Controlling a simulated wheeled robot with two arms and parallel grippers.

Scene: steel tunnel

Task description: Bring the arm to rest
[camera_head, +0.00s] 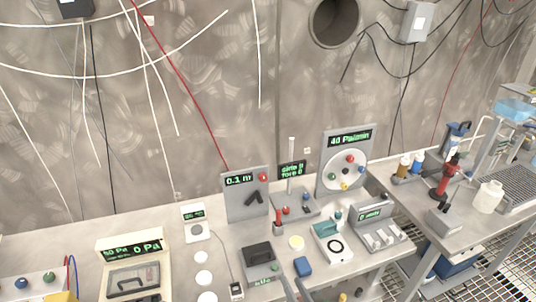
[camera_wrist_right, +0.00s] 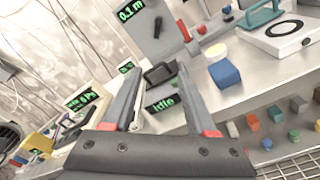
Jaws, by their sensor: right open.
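My right gripper (camera_wrist_right: 160,70) is open and empty in the right wrist view, its two grey fingers spread apart with red parts at their bases. Beyond the fingers is a grey device with a black top and a green "idle" display (camera_wrist_right: 160,103). In the head view only the tips of the right gripper (camera_head: 291,284) show, low at the bottom edge in front of the bench. The rest of the right arm is out of the picture. My left gripper is in neither view.
A steel bench (camera_head: 225,252) carries several instruments, including a panel reading 0.1 m (camera_head: 245,204) and a dial panel (camera_head: 343,150). A blue block (camera_head: 303,266) lies near the front edge.

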